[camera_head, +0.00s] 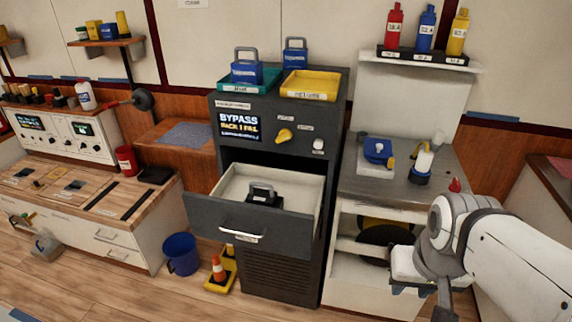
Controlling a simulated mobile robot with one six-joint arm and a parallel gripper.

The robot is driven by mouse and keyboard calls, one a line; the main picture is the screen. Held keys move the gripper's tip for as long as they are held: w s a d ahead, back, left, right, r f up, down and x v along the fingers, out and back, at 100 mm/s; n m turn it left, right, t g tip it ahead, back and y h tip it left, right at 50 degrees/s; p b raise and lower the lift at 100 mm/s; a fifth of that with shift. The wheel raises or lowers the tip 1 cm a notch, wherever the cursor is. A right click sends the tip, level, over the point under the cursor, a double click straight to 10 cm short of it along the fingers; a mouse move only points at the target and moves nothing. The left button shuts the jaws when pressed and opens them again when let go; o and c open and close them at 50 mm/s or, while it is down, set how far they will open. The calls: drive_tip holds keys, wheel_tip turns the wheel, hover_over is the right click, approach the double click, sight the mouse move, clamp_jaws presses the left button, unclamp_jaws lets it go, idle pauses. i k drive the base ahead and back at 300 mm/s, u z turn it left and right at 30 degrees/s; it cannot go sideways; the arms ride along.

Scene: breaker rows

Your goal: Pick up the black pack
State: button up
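A black pack (263,197) with a grey handle on top sits upright inside the open drawer (246,231) of the dark cabinet in the middle. Its lower part is partly hidden by the drawer front. My arm reaches in from the right edge. My gripper (405,268) is low in front of the right-hand cabinet, to the right of the drawer and well apart from the pack. Its fingers are small and unclear, so I cannot tell whether it is open or shut.
A metal counter (408,183) is on the right.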

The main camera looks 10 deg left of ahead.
sight(265, 198)
drive_tip(key=z, duration=2.8)
drive_tip(key=k, duration=1.75)
drive_tip(key=u, duration=1.95)
drive_tip(key=i, duration=0.25)
drive_tip(key=u, duration=0.1)
